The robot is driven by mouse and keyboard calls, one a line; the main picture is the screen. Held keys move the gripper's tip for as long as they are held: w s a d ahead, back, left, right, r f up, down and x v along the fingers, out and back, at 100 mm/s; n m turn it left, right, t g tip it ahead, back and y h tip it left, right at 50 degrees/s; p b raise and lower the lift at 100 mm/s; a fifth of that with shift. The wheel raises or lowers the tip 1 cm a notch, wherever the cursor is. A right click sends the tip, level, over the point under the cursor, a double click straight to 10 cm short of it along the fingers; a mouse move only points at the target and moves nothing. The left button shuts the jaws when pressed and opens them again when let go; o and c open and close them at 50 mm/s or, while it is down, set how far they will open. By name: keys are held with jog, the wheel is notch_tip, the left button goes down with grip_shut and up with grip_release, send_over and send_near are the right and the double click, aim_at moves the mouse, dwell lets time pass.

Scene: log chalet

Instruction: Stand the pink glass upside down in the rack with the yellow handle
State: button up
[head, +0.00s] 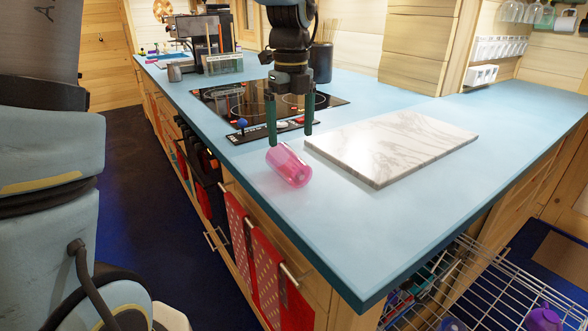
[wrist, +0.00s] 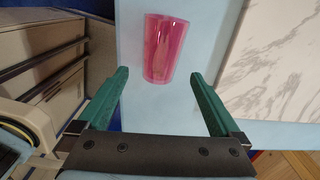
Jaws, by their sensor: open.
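The pink glass (head: 289,166) is see-through and lies on its side on the blue counter, near the front edge and left of the marble board. It also shows in the wrist view (wrist: 166,48), beyond my fingertips, roughly between their lines. My gripper (head: 289,137) is open and points down, its green fingers apart and empty, just above and behind the glass in the head view. A wire rack (head: 497,297) shows low at the bottom right, below the counter. I see no yellow handle on the part in view.
The marble board (head: 395,148) lies right of the glass. A black cooktop (head: 265,103) is behind. Purple cups (head: 543,319) are in the wire rack, which is cut off by the picture edge. The counter (head: 340,225) in front of the board is clear.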

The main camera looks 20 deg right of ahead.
aim_at(291, 154)
jog(key=f, duration=0.2)
jog(key=f+p, duration=0.1)
jog(key=f, duration=0.5)
jog(key=shift+w+f+p, duration=0.2)
jog(key=shift+w+p, duration=0.1)
jog(key=shift+c, duration=0.4)
